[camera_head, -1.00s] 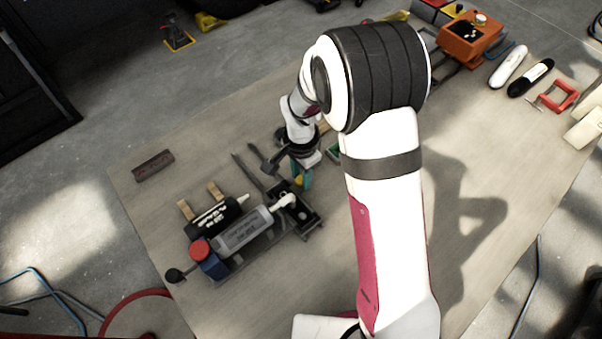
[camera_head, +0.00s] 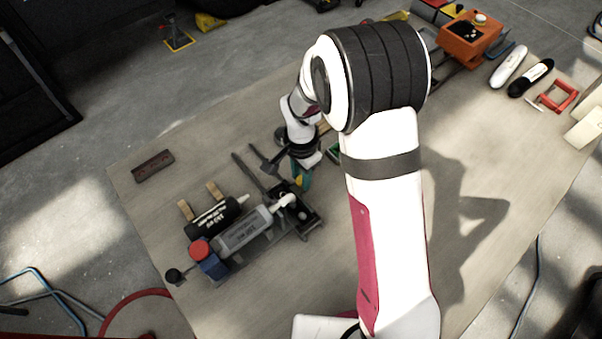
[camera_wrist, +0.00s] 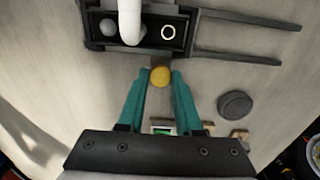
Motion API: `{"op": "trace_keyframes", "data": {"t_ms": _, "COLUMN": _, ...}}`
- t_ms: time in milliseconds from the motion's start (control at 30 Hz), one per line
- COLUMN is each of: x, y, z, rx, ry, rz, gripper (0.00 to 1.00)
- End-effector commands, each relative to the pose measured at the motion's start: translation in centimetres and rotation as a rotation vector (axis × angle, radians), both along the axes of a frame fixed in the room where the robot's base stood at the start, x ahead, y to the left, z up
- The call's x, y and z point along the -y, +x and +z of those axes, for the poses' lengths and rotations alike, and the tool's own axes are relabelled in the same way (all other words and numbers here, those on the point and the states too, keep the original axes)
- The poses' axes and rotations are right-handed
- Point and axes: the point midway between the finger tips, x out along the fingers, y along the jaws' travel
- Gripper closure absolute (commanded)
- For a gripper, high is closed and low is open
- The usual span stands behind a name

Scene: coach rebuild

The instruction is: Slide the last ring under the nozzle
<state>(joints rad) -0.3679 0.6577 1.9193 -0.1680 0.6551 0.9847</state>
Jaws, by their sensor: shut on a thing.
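In the wrist view my gripper (camera_wrist: 159,84) has its teal fingers closed on a small yellow round-ended piece (camera_wrist: 160,76). A short dark stub shows between this piece and the near edge of the black tray (camera_wrist: 98,45); I cannot tell whether they touch. In the head view my gripper (camera_head: 303,180) is by the tray's far side, partly hidden by my wrist.
The nozzle belongs to a grey cartridge (camera_head: 245,231) with a red knob (camera_head: 199,249). A black tube (camera_head: 215,217) lies beside it. Two dark rails (camera_wrist: 240,35) extend from the tray. A dark disc (camera_wrist: 235,104) stands near my fingers. The table's front right is clear.

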Motion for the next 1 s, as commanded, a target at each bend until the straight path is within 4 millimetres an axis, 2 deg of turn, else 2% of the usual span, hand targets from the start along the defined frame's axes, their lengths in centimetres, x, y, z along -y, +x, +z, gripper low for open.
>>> {"op": "trace_keyframes", "data": {"t_ms": 233, "x": 0.0, "y": 0.0, "z": 0.1, "rx": 0.001, "ry": 0.001, "rz": -0.001, "gripper": 1.00}}
{"op": "trace_keyframes", "data": {"t_ms": 500, "x": 2.3, "y": -2.3, "z": 0.1, "rx": 0.001, "ry": 0.001, "rz": -0.001, "gripper": 1.00}}
{"op": "trace_keyframes", "data": {"t_ms": 767, "x": 2.4, "y": -2.4, "z": 0.0, "rx": 0.001, "ry": 0.000, "rz": 0.000, "gripper": 1.00}}
{"op": "trace_keyframes", "data": {"t_ms": 800, "x": 2.4, "y": -2.4, "z": 0.0, "rx": 0.001, "ry": 0.000, "rz": 0.000, "gripper": 0.64}}
{"op": "trace_keyframes", "data": {"t_ms": 967, "x": 2.4, "y": -2.4, "z": 0.0, "rx": 0.001, "ry": 0.000, "rz": 0.000, "gripper": 0.36}}
{"op": "trace_keyframes", "data": {"t_ms": 1000, "x": 2.4, "y": -2.4, "z": 0.0, "rx": 0.001, "ry": 0.001, "rz": 0.000, "gripper": 0.36}}
